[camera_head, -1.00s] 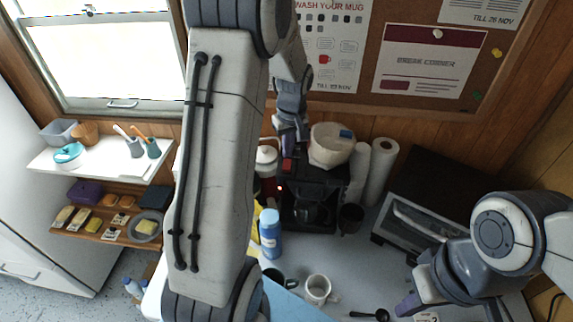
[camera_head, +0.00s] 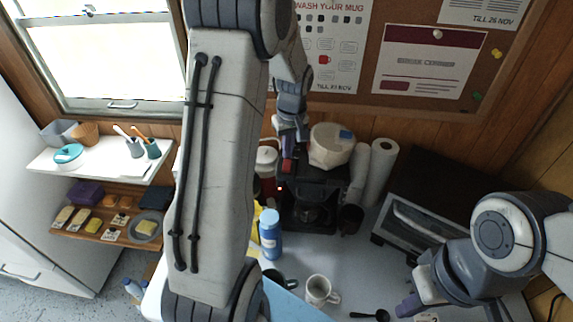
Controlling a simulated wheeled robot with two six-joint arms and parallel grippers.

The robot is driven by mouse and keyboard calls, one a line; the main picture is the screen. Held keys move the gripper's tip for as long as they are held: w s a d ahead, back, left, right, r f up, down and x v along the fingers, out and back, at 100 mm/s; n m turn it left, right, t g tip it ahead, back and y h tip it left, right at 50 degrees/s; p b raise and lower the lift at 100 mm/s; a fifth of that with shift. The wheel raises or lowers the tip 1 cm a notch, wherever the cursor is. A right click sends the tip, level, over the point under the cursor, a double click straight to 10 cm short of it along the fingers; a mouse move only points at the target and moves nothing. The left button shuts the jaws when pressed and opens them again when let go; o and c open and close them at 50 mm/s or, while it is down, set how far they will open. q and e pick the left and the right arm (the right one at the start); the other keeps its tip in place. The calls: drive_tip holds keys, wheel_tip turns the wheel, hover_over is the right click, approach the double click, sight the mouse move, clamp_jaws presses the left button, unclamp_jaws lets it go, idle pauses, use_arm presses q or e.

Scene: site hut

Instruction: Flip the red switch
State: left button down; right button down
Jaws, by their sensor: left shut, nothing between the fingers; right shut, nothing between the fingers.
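The red switch (camera_head: 287,166) is on the top front of the black coffee machine (camera_head: 318,186), with a small red light (camera_head: 280,189) below it. My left gripper (camera_head: 288,151) is shut and empty, pointing down right at the switch from above and partly covering it. I cannot tell whether the fingertips touch it or which way the switch is tipped. My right gripper (camera_head: 406,307) is shut and empty over the counter at the lower right, far from the machine.
A white tub (camera_head: 331,146) sits on the machine. Paper towel rolls (camera_head: 381,172) and a dark toaster oven (camera_head: 412,228) stand to the right. A blue bottle (camera_head: 270,235), a white mug (camera_head: 318,290) and a black spoon (camera_head: 370,315) are in front. My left arm hides much of the left.

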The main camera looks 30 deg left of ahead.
sight(288, 162)
use_arm(q)
drive_tip(key=shift+f+b, duration=0.7)
drive_tip(key=shift+f, duration=0.3)
idle(0.9)
drive_tip(key=shift+r+p, duration=2.85)
drive_tip(key=shift+r, duration=0.8)
drive_tip(key=shift+f, duration=0.1)
